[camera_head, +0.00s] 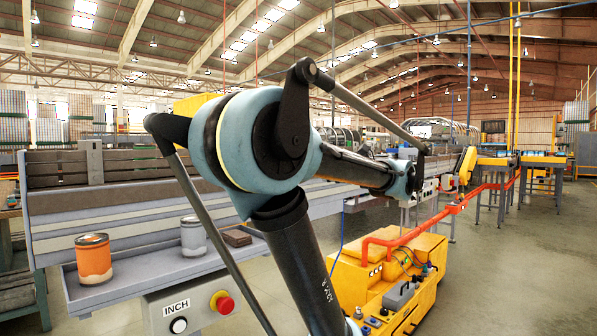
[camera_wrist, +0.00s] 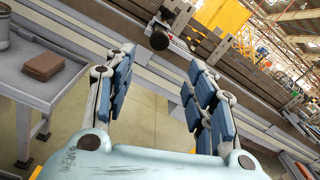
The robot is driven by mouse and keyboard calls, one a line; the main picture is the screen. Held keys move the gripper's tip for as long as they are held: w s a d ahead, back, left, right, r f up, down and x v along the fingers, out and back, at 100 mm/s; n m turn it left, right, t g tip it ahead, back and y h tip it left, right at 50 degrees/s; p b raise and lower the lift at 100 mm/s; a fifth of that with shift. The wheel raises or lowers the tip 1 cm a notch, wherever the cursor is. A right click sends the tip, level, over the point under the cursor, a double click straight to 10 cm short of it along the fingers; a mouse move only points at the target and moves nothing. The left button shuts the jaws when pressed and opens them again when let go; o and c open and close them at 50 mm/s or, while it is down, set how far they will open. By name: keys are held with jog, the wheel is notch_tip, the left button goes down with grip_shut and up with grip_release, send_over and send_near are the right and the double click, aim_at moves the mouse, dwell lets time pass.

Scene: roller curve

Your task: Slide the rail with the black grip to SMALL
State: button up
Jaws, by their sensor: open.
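A round black grip (camera_wrist: 159,41) shows in the wrist view, on a small pale fitting at the side of the conveyor. Dark brown rails (camera_wrist: 205,40) run behind it, slanting down to the right; I cannot tell which one the grip belongs to. My gripper (camera_wrist: 160,63) is open and empty, its blue-padded fingers wide apart. The black grip appears just beyond the fingertips, between them and apart from them. No SMALL mark is readable. In the head view my arm covers the middle of the conveyor, and neither the grip nor the gripper can be made out.
A grey shelf (camera_head: 150,278) holds an orange can (camera_head: 93,262), a grey can (camera_head: 193,237) and a brown block (camera_head: 237,238). An INCH box (camera_head: 176,308) with a red button (camera_head: 224,303) hangs below. Orange pipes (camera_head: 440,217) run on the right; open floor lies beyond.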

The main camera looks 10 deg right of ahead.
jog(key=shift+x, duration=7.9)
jog(key=shift+f, duration=0.1)
grip_shut()
